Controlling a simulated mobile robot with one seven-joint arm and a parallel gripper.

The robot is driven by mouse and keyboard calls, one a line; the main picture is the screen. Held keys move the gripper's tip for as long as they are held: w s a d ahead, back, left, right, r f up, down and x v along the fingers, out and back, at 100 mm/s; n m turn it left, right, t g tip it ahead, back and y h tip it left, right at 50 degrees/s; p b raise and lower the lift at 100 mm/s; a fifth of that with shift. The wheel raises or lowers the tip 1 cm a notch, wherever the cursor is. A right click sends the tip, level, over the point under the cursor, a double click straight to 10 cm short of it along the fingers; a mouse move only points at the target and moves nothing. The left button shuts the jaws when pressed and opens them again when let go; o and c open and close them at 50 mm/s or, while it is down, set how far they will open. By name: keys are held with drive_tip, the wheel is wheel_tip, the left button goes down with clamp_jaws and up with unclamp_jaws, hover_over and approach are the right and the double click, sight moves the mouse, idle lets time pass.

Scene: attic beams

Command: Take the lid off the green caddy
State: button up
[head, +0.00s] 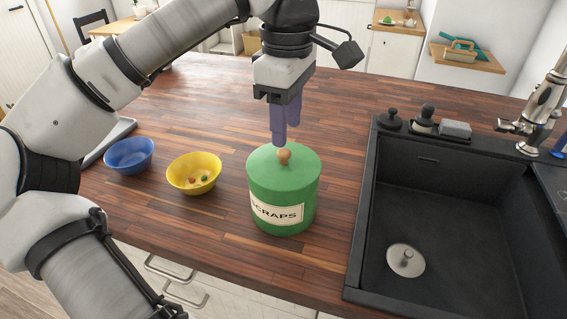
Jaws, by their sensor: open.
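The green caddy (269,212) stands upright on the wooden worktop, left of the sink, with a white label reading "SCRAPS". Its green lid (262,168) sits on top, with a small round wooden knob (284,156) in the middle. My gripper (285,142) points down right above the knob, with its purple fingers open. The fingertips are close to the knob's top; I cannot tell whether they touch it or reach around it.
A yellow bowl (194,184) with a few small bits in it and a blue bowl (129,161) stand left of the caddy. A black sink (430,167) with a tap (543,104) lies to the right. The worktop (345,100) behind the caddy is clear.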

sight(284, 151)
drive_tip(key=f, duration=0.2)
drive_tip(key=f+p, duration=0.1)
drive_tip(key=f, duration=0.2)
drive_tip(key=shift+a+f, duration=0.2)
drive_tip(key=shift+f, duration=0.1)
drive_tip(key=shift+c, duration=0.2)
clamp_jaws()
